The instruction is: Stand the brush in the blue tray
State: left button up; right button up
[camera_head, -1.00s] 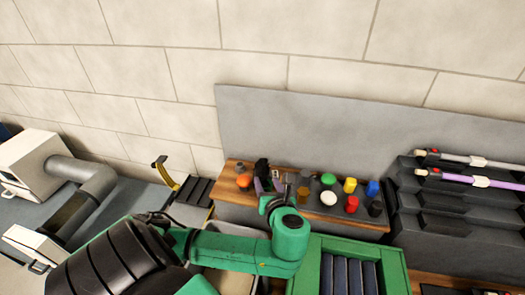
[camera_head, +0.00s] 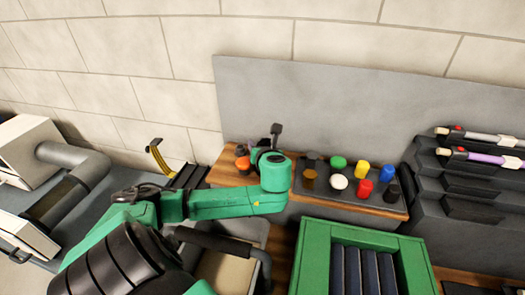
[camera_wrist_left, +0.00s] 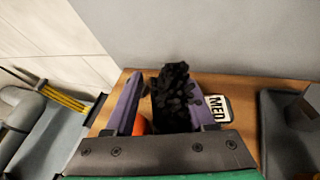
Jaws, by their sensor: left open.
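A brush with a dark, bushy head (camera_wrist_left: 174,92) shows in the left wrist view, standing up from the wooden surface. My left gripper (camera_wrist_left: 164,103) is open, with one purple finger on each side of the brush head. I cannot tell whether either finger touches it. In the head view my green left wrist (camera_head: 272,172) hides most of the gripper and the brush. I see no tray that is clearly blue. My right gripper is not in view.
An orange-red object (camera_wrist_left: 141,125) is beside the left finger, and a MED label (camera_wrist_left: 217,108) lies right of the brush. A dark board (camera_head: 318,188) with several coloured knobs is to the right. A green crate (camera_head: 317,255) with dark-blue slats stands in front.

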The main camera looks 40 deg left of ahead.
pick_arm(q)
jog(key=shift+s+r, duration=0.15)
grip_shut()
jog(key=shift+r, duration=0.1)
notch_tip(320, 180, up, 20)
